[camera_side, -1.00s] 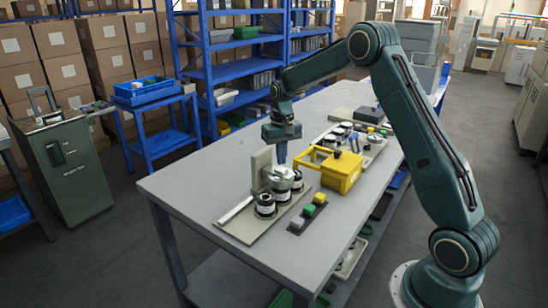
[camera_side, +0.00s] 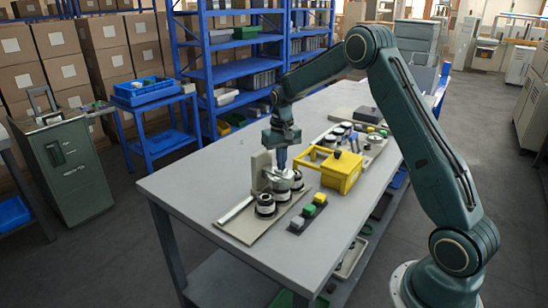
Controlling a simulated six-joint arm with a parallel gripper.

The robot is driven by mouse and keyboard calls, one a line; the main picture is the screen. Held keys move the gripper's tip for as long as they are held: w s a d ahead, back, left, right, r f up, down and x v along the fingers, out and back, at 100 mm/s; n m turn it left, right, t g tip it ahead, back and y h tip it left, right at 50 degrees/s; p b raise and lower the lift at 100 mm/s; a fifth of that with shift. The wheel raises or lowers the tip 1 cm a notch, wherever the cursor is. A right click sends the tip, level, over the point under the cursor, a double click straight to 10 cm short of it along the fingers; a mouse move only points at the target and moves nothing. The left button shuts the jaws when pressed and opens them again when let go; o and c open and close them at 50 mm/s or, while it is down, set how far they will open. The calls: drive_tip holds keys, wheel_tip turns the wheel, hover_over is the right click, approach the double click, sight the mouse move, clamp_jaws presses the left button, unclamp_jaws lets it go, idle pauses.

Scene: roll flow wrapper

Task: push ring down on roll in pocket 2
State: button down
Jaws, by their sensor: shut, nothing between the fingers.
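My gripper (camera_side: 282,158) points straight down with its fingers together, over the roll fixture on the table. Its tip is at or just above the top of a black and white roll (camera_side: 281,187) in the middle of the group; whether it touches cannot be told. Another roll (camera_side: 265,206) stands at the front, with a light ring shape on top. A third roll (camera_side: 297,181) stands behind to the right. The rolls sit on a beige base plate (camera_side: 236,230) beside an upright beige block (camera_side: 260,170). The pockets and the ring under the gripper are too small to make out.
A yellow bin with a handle (camera_side: 342,172) stands right of the rolls. A strip of grey, green and yellow buttons (camera_side: 308,212) lies in front of it. More rolls (camera_side: 345,128) stand on a tray farther back. The table's left part (camera_side: 190,180) is clear.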

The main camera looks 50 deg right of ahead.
drive_tip(key=shift+f, duration=0.7)
drive_tip(key=shift+r, duration=4.3)
